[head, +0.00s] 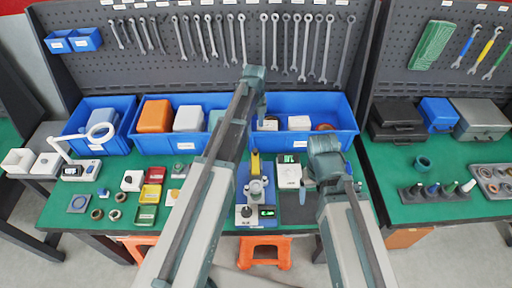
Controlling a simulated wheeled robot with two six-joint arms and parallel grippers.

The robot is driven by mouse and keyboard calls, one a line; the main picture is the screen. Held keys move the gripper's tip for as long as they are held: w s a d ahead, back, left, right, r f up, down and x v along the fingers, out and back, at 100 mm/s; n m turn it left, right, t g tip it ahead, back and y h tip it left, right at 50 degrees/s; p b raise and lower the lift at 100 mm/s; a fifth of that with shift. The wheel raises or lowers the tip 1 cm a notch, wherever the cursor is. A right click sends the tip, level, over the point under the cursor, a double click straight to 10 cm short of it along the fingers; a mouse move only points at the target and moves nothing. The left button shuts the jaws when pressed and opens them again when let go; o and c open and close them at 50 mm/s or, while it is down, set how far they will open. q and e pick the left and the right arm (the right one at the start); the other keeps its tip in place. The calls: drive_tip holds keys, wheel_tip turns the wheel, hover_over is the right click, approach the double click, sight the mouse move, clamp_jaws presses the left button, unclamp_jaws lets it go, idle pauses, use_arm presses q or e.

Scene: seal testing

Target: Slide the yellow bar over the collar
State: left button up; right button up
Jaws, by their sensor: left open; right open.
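The yellow bar (255,163) stands upright at the back of a small blue-based device near the middle of the table. A grey ring-like part (257,187), which looks like the collar, sits on the device just in front of the bar; I cannot tell their exact contact. My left arm reaches up across the view, just left of the device. My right arm comes in from the lower right, its teal joint right of a white box. The jaws of both grippers are hidden behind my own arms. I see nothing held.
Blue bins (335,105) line the back of the table below wrenches on a pegboard. A white box (289,176) and a dark pad (296,208) stand right of the device. Small red, yellow and green trays (149,194) lie to the left. A second table holds cases (482,120).

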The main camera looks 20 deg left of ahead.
sight(255, 150)
use_arm(q)
wheel_tip(255, 150, down, 14)
drive_tip(key=b, duration=1.3)
drive_tip(key=shift+r, duration=0.2)
drive_tip(key=shift+r, duration=0.1)
clamp_jaws()
idle(0.5)
